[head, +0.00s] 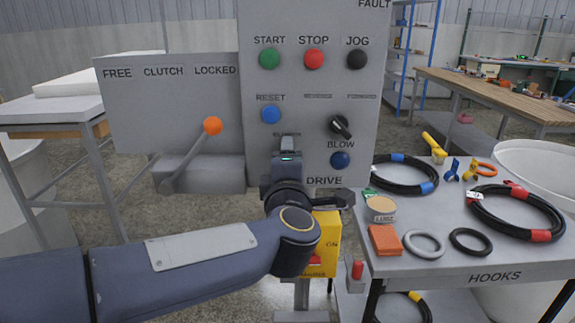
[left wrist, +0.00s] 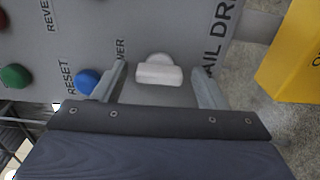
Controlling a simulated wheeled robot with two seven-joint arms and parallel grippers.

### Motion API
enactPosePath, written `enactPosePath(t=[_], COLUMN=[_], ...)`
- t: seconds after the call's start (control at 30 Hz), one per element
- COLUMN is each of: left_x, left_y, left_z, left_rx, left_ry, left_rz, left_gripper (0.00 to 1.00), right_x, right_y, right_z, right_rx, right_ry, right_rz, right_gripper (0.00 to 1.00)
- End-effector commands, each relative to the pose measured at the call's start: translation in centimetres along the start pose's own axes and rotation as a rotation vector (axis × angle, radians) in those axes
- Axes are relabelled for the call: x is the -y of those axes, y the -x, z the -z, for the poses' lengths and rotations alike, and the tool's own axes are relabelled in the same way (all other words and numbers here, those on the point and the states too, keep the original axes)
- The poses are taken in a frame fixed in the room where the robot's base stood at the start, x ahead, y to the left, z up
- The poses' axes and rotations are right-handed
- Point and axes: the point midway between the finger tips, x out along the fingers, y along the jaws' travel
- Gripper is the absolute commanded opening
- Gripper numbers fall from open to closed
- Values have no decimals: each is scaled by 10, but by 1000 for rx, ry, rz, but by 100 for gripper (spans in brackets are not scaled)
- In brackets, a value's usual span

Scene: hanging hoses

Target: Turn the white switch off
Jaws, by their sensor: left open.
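The white switch (left wrist: 159,71) shows in the left wrist view as a white knob with a raised bar grip on the grey panel, beside partly cut-off lettering. In the head view it is hidden behind my left gripper (head: 287,160). In the left wrist view my left gripper (left wrist: 160,88) is open, one finger on each side of the knob. I cannot tell whether the fingers touch it. The bar lies roughly across the gap between the fingers. My right gripper is in neither view.
The grey panel (head: 255,25) carries a blue RESET button (head: 271,114), a black rotary knob (head: 340,126) and other buttons. An orange-tipped lever (head: 212,126) is at left. A yellow box (head: 326,230) stands below. A table (head: 430,273) with hoses is at right.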

Motion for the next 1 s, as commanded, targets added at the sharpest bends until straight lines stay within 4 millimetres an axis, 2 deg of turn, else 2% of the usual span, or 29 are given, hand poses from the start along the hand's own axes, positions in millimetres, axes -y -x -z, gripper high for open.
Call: enactPosePath(t=[0.17, 0.5, 0.6, 0.73, 1.0], left_x=[-1, -1, 0, 0, 0], left_y=[6, 61, 72, 78, 78], left_z=[0, 0, 0, 0, 0], left_rx=[2, 3, 2, 0, 0], left_ry=[0, 0, 0, 0, -1], left_rz=[-1, -2, 0, -1, 0], left_gripper=[65, 65, 65, 65, 65], right_x=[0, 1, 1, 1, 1], right_y=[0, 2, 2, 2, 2], right_z=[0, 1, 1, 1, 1], right_rx=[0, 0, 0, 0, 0], right_ry=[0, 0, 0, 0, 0], right_rz=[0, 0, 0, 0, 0], right_gripper=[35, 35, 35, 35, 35])
